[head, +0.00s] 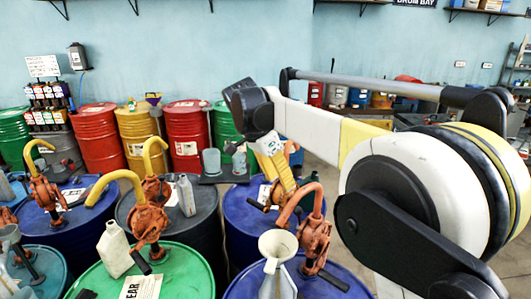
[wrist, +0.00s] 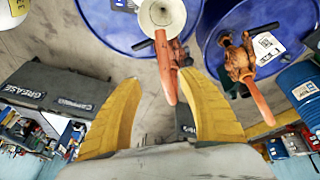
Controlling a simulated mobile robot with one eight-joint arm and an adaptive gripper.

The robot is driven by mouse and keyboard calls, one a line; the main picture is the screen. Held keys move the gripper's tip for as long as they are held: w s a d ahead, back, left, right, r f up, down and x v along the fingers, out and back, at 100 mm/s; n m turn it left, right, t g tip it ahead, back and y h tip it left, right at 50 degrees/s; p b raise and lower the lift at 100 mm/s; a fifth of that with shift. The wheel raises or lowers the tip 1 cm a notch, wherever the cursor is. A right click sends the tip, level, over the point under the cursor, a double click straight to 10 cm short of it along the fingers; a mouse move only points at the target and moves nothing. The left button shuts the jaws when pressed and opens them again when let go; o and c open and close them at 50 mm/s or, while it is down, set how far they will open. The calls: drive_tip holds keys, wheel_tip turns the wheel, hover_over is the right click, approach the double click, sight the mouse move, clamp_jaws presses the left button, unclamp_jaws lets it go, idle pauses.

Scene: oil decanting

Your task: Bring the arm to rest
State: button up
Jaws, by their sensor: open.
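My arm stretches from the right across the head view, and my gripper (head: 288,185) hangs at its end above the blue drums, pointing down. In the wrist view both yellow fingers of my gripper (wrist: 158,80) stand wide apart with nothing held between them. An orange pump spout (wrist: 166,70) shows beyond the fingers, with a pale funnel (wrist: 160,16) near it; I cannot tell how close the spout is. In the head view the funnel (head: 278,244) stands at the front blue drum, below my gripper.
Orange hand pumps (head: 150,222) rise from several drums, including a green drum (head: 180,275). A pale jug (head: 115,248) stands on the green drum. Red drums (head: 97,135) and a yellow drum (head: 138,135) line the back wall. Floor shows around the drums in the wrist view.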

drive_tip(key=s+d+f+n+t+y+b, duration=0.1)
drive_tip(key=s+d+f+n+t+b, duration=0.1)
drive_tip(key=s+d+f+n+b, duration=0.2)
drive_tip(key=s+d+f+n+t+y+b, duration=0.1)
drive_tip(key=s+d+f+n+t+b, duration=0.1)
drive_tip(key=s+f+b, duration=0.8)
drive_tip(key=s+d+f+n+t+y+b, duration=0.2)
drive_tip(key=s+d+f+n+b, duration=0.3)
drive_tip(key=s+f, duration=1)
drive_tip(key=shift+d+f+n+b, duration=0.2)
drive_tip(key=shift+d+n+b, duration=0.1)
drive_tip(key=shift+d+b, duration=0.55)
drive_tip(key=shift+w+a, duration=0.1)
drive_tip(key=shift+a, duration=0.05)
drive_tip(key=shift+c, duration=0.4)
